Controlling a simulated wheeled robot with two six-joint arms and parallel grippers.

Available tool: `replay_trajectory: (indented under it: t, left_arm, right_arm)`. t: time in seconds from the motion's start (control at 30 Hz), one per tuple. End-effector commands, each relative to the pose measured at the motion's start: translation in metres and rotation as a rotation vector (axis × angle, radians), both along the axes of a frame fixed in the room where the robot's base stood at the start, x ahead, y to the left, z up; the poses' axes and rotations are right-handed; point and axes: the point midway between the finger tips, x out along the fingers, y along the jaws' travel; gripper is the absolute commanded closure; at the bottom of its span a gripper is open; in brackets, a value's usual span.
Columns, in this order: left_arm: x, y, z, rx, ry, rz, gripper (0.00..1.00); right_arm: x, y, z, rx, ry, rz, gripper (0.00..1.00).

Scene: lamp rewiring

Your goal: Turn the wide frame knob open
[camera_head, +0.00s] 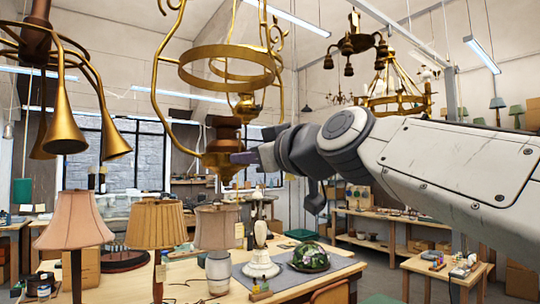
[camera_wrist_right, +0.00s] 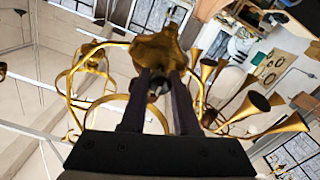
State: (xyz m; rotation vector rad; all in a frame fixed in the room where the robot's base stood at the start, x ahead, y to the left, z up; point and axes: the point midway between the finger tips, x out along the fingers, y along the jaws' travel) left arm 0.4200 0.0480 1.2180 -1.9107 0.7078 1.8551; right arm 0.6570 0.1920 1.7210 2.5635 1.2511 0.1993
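The wide frame (camera_head: 222,52), a hanging brass lamp with a broad ring and curled arms, fills the upper middle of the head view. Its brass and wooden lower body (camera_head: 222,145) hangs below the ring. My right gripper (camera_head: 243,158) reaches in from the right and its tips are at the right side of this body. In the wrist view my two dark fingers (camera_wrist_right: 159,88) stand apart in front of the brass body (camera_wrist_right: 158,50). A small dark round part, likely the knob (camera_wrist_right: 157,86), shows between the tips; contact is unclear. My left gripper is not in view.
A brass lamp with trumpet-shaped arms (camera_head: 62,120) hangs at the left. Shaded table lamps (camera_head: 155,225) and a green glass shade (camera_head: 310,257) stand on the workbench (camera_head: 340,270) below. More chandeliers (camera_head: 394,90) hang at the back right.

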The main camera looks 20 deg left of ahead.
Motion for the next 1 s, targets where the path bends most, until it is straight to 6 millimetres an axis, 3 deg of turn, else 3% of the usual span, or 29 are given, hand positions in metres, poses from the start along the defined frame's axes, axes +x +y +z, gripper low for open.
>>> replay_trajectory:
  t: [0.47, 1.0]
  left_arm:
    - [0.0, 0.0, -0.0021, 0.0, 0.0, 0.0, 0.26]
    - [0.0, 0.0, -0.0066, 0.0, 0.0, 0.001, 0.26]
  right_arm:
    - [0.0005, -0.0004, -0.0009, 0.05, 0.066, 0.0, 1.0]
    - [0.0019, -0.0012, -0.0011, 0.334, 0.432, -0.001, 1.0]
